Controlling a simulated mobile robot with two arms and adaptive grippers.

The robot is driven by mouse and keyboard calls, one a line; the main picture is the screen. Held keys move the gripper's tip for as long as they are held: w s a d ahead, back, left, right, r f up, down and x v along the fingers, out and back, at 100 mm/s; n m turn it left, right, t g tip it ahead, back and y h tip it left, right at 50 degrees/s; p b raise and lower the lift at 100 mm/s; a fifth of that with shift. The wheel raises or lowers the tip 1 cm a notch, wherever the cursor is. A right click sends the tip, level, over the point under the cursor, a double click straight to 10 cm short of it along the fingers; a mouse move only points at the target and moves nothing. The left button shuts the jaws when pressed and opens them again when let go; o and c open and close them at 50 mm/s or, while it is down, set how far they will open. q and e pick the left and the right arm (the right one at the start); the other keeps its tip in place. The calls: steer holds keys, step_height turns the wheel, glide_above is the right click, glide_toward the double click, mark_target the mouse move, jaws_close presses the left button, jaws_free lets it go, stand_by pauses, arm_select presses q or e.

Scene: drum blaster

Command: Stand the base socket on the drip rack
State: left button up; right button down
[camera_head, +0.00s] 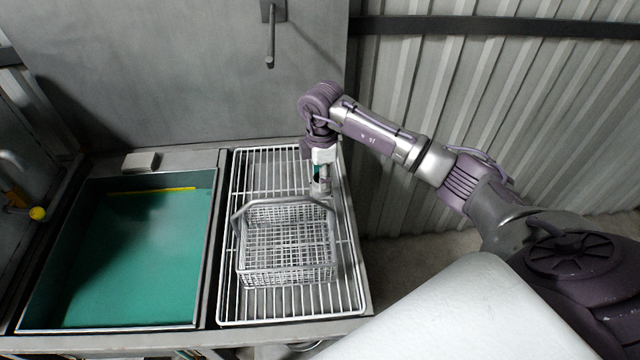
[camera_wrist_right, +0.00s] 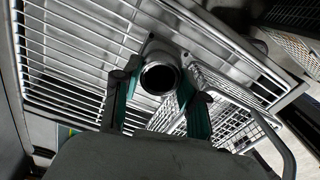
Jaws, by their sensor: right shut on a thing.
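The base socket (camera_head: 321,187) is a short silver-grey metal cylinder. It is in my right gripper (camera_head: 319,174), at the back right of the drip rack (camera_head: 262,168), behind the wire basket's back right corner. In the right wrist view the base socket (camera_wrist_right: 158,76) shows its round dark opening between the two teal fingers of my right gripper (camera_wrist_right: 160,92), which is shut on it. The drip rack (camera_wrist_right: 72,50) is a white wire grid below it. I cannot tell whether the socket touches the wires. My left gripper is out of view.
A wire basket (camera_head: 288,262) with a raised handle stands on the middle and front of the rack, close beside the socket. A teal-floored basin (camera_head: 130,255) lies to the left. A grey wall panel (camera_head: 190,75) rises behind. The rack's back left is clear.

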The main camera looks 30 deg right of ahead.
steer(key=shift+f, duration=0.35)
step_height(320, 180, down, 4)
steer(key=shift+d+r+p, duration=0.1)
steer(key=shift+r+p, duration=0.1)
steer(key=shift+p, duration=0.25)
steer(key=c, duration=0.6)
jaws_free()
steer(key=shift+f, duration=0.15)
steer(key=shift+c, duration=0.2)
